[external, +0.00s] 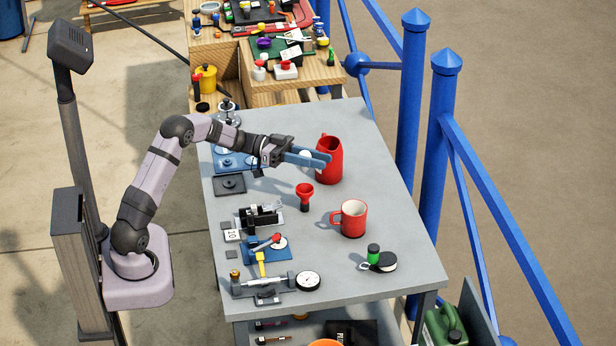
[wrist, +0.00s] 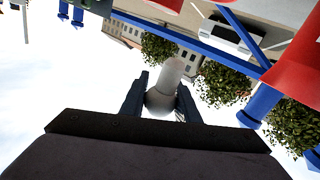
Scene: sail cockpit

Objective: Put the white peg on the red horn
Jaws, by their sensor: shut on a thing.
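The white peg (wrist: 170,75) has a rounded tip and a wider, ball-like lower part. In the wrist view it stands between the two blue fingers of my gripper (wrist: 162,82), which is shut on it. In the external view my gripper (external: 320,159) is above the far half of the grey table, and a bit of the white peg (external: 304,154) shows beside the fingers. The peg and horn are apart.
A red jug (external: 330,170) stands right behind my fingertips. A red mug (external: 350,218) and a green-topped item (external: 374,252) stand to the right. A black device (external: 260,215), blue trays and gauges line the left edge. Blue railings (external: 425,170) border the right.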

